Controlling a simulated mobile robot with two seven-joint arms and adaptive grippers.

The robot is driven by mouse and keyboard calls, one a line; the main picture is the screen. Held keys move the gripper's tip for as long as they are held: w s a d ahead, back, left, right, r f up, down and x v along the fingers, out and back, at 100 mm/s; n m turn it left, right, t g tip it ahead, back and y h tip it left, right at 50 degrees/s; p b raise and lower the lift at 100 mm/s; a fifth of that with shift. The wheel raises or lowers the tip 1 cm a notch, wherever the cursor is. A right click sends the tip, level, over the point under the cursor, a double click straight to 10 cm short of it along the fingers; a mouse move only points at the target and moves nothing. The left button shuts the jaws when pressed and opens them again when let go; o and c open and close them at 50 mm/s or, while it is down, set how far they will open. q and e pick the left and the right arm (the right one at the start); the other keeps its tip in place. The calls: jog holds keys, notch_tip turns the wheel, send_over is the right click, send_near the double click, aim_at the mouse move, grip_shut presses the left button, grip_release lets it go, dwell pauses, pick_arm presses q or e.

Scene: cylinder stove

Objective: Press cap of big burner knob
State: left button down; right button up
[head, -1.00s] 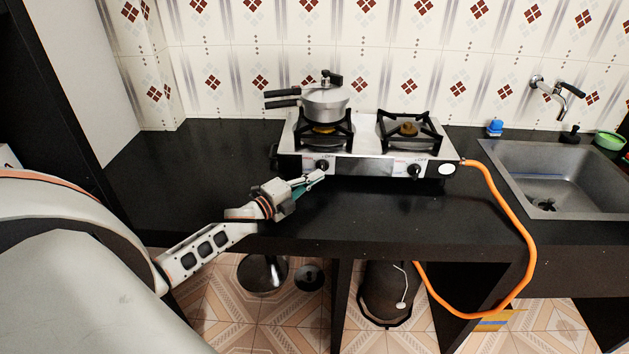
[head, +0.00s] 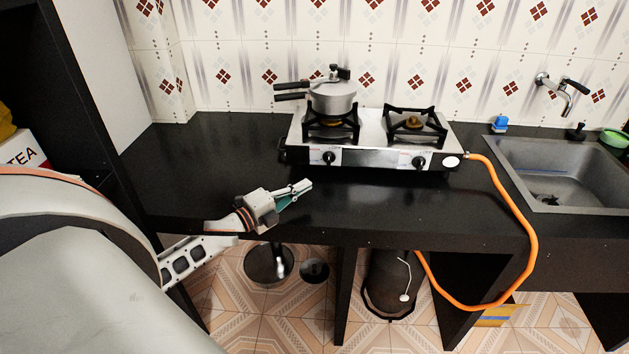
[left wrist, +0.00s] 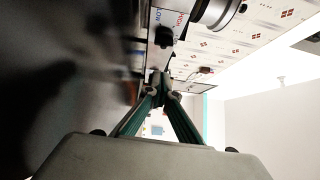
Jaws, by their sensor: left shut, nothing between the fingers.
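The steel two-burner stove (head: 378,155) stands on the black counter. Its front panel has a black left knob (head: 329,157) and a black right knob (head: 419,162). I cannot tell which belongs to the big burner. My left gripper (head: 306,186) is shut and empty, over the counter in front of and a little left of the left knob, apart from it. In the left wrist view its fingertips (left wrist: 162,78) meet, and a dark knob (left wrist: 163,37) on the printed panel shows beyond them. My right gripper is not in view.
A pressure cooker (head: 333,95) sits on the left burner, its handles pointing left. An orange hose (head: 517,220) runs from the stove's right end down past the counter edge. A sink (head: 553,180) is at right. The counter left of the stove (head: 210,160) is clear.

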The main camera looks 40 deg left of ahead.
pick_arm(q)
jog(key=shift+v, duration=1.5)
